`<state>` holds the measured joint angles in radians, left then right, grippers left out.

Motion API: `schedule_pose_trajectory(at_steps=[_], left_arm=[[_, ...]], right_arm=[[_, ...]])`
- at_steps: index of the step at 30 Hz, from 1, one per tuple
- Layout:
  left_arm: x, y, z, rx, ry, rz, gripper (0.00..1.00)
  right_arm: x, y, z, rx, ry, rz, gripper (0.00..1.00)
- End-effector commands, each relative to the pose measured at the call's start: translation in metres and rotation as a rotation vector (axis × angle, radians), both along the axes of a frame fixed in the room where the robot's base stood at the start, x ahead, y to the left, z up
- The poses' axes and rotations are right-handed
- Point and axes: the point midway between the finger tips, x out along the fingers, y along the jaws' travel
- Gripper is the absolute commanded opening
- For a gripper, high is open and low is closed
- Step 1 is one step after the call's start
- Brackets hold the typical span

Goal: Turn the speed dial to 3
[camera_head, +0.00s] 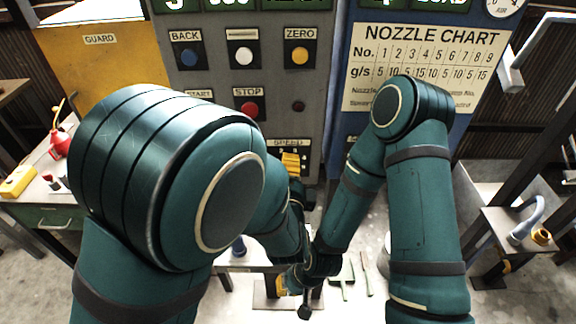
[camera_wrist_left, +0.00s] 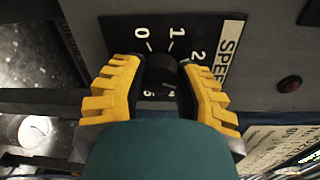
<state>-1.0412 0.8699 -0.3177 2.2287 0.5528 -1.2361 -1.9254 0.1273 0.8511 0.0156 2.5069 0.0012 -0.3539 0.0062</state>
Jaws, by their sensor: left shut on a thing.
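The speed dial (camera_wrist_left: 160,70) is a black knob on a dark scale plate in the left wrist view. The scale shows 0, 1 and 2 above the knob, and the SPEED label (camera_wrist_left: 228,52) is at its right. Lower marks are partly hidden, and I cannot tell where the pointer is. My left gripper (camera_wrist_left: 160,84) is shut on the dial, one yellow finger on each side. In the head view the left gripper (camera_head: 291,164) is at the SPEED plate (camera_head: 288,143), mostly hiding the dial. My right gripper (camera_head: 287,286) hangs low in front, its fingers partly hidden.
Above the dial are a red STOP button (camera_head: 249,109), a blue BACK button (camera_head: 188,56), a white button (camera_head: 244,56) and a yellow ZERO button (camera_head: 299,55). A small dark red lamp (camera_wrist_left: 290,84) sits beside the scale plate. A nozzle chart (camera_head: 425,65) is to the right.

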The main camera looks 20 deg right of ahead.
Motion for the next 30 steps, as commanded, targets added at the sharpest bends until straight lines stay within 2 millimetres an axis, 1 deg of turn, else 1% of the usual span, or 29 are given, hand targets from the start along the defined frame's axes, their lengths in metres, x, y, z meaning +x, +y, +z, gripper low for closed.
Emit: schedule_pose_trajectory(at_steps=[1,14,15,16,17,26,30], left_arm=[[0.003,0.002,0.003,0.001,-0.009,0.007,0.00],[0.003,0.002,0.004,0.005,-0.013,0.009,0.00],[0.003,0.002,0.004,0.005,-0.013,0.009,0.49],[0.003,0.002,0.004,0.005,-0.012,0.008,0.60],[0.003,0.002,0.003,0.005,-0.012,0.008,0.67],[0.001,0.001,0.002,0.008,-0.007,0.003,0.67],[-0.008,0.002,0.002,0.009,-0.006,0.001,0.67]], right_arm=[[0.000,0.000,0.001,0.000,-0.001,0.000,0.00],[0.001,0.000,0.001,0.000,-0.002,-0.001,0.00],[0.001,0.000,0.001,0.000,-0.002,-0.001,0.00],[0.001,0.000,0.001,0.000,-0.002,-0.001,0.00],[0.001,0.000,0.001,0.000,-0.002,-0.001,0.00],[0.001,0.000,0.001,0.000,-0.002,-0.001,0.00],[0.001,0.000,0.001,0.000,-0.002,-0.001,0.00]])
